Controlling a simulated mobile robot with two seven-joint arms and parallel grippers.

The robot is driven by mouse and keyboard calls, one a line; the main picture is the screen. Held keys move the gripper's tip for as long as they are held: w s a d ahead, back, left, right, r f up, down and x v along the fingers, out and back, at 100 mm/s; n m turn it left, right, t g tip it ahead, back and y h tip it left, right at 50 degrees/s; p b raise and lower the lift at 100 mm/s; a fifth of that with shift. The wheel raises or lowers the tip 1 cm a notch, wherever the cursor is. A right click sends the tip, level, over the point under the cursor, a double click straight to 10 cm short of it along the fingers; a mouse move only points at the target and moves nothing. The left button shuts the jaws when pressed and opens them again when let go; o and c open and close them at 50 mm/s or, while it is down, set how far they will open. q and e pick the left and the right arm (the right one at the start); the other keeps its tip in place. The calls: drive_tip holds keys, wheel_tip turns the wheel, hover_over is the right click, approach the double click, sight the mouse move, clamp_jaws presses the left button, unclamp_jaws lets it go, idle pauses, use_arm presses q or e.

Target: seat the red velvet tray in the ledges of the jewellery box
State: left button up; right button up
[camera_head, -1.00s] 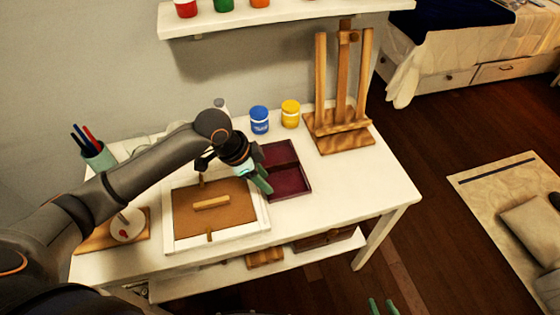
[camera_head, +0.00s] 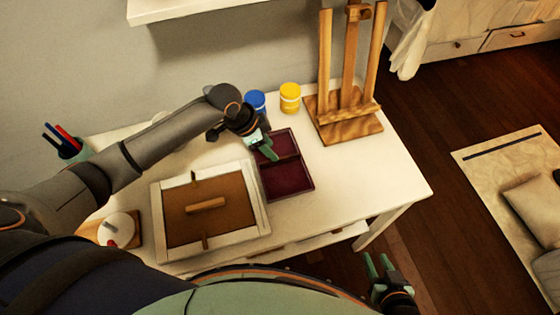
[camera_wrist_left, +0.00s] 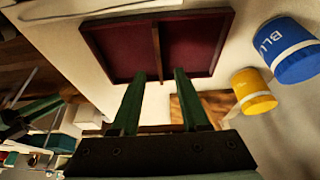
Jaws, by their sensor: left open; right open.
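The dark red tray (camera_head: 287,178), with a divider across it, lies on the white table just right of a white-framed box (camera_head: 262,208) with a brown panel inside. I take this for the jewellery box, but cannot be sure. The tray also shows in the left wrist view (camera_wrist_left: 112,50). My left gripper (camera_head: 268,152) is open and empty over the tray's back left part, and its fingers (camera_wrist_left: 160,76) point at the tray near the divider's end. Contact cannot be told. My right gripper (camera_head: 377,266) is open and empty, off the table's front right.
A blue jar (camera_head: 256,102) and a yellow jar (camera_head: 290,98) stand behind the tray. A wooden easel (camera_head: 345,125) stands at the back right. A pen cup (camera_head: 72,149) is at the left. The table right of the tray is clear.

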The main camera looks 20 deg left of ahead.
sight(280, 161)
use_arm(q)
drive_tip(key=x, duration=0.6)
drive_tip(key=shift+d+f, duration=0.1)
drive_tip(key=shift+f, duration=0.1)
clamp_jaws()
drive_tip(key=shift+r, duration=0.1)
idle(1.2)
